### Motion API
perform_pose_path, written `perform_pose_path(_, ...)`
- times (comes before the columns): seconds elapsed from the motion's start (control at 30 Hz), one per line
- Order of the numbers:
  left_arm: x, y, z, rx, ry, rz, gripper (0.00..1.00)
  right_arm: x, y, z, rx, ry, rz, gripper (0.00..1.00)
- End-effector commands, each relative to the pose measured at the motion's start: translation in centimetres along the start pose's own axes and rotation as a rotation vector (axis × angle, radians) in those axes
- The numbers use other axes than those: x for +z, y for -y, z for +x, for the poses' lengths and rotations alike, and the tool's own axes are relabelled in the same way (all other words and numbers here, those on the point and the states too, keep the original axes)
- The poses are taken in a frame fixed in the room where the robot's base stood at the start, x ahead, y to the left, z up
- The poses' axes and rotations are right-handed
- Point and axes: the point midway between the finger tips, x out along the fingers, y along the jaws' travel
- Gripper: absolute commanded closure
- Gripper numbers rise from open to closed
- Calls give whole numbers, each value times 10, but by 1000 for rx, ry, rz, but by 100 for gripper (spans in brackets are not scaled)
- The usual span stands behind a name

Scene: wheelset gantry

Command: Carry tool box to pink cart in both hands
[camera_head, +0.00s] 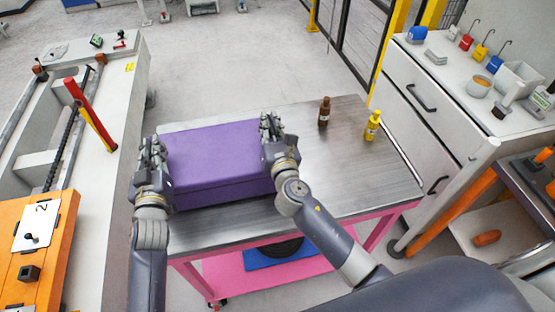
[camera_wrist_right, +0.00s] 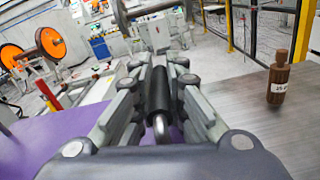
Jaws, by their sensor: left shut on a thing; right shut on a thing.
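The purple tool box (camera_head: 220,160) is at the left part of the pink cart's grey metal top (camera_head: 345,170); whether it rests on the top or hangs just above it I cannot tell. My left gripper (camera_head: 152,158) is shut at the box's left end. My right gripper (camera_head: 270,128) is shut at the box's right end. In the right wrist view its fingers (camera_wrist_right: 160,95) close around a dark handle (camera_wrist_right: 160,92) with a metal bend, with the purple lid (camera_wrist_right: 40,135) beside it. The left handle is hidden by the gripper.
A brown bottle (camera_head: 324,112) and a yellow bottle (camera_head: 372,125) stand on the cart top to the right of the box. A white drawer cabinet (camera_head: 420,100) stands at the right. A grey bench with an orange panel (camera_head: 30,262) is close at the left.

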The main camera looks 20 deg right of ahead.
Motion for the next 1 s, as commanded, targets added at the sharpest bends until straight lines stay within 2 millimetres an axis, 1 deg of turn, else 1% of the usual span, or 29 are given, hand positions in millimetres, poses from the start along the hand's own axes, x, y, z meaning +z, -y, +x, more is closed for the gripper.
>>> perform_pose_path(0.27, 14, 2, 0, 3, -5, 0, 100, -13, 2, 0, 3, 5, 1, 100)
perform_pose_path(0.3, 13, 2, 0, 1, 0, 0, 79, -12, 2, 0, 2, 1, 1, 79)
perform_pose_path(0.33, 13, 2, 0, 1, 0, 0, 72, -12, 2, 0, 1, 1, 1, 72)
perform_pose_path(0.37, 13, 2, 0, 1, 0, 1, 68, -12, 2, 0, 1, 0, 1, 68)
perform_pose_path(0.4, 13, 2, 0, 1, 0, 1, 68, -12, 2, 0, 1, 0, 1, 68)
perform_pose_path(0.43, 12, 2, 0, 1, 0, 1, 80, -12, 2, 0, 1, 0, 1, 68)
perform_pose_path(0.5, 12, 2, 0, 1, -1, 1, 68, -12, 2, 0, 1, 0, 1, 68)
perform_pose_path(0.67, 12, 2, -2, 2, -2, 1, 67, -12, 2, 0, 1, 1, 1, 68)
perform_pose_path(0.77, 13, 2, -10, 2, -1, 0, 66, -12, 2, 0, 0, 1, 1, 68)
perform_pose_path(0.8, 12, 1, -15, 3, -1, -1, 63, -12, 3, 0, -1, 2, 1, 68)
perform_pose_path(0.83, 13, 1, -20, 3, 0, -1, 56, -11, 3, 0, -1, 2, 1, 68)
perform_pose_path(0.87, 13, 1, -24, 3, 0, -1, 54, -11, 3, 0, -1, 2, 1, 68)
perform_pose_path(1.0, 13, 1, -45, 3, 0, -3, 54, -12, 2, 0, 0, 1, 1, 68)
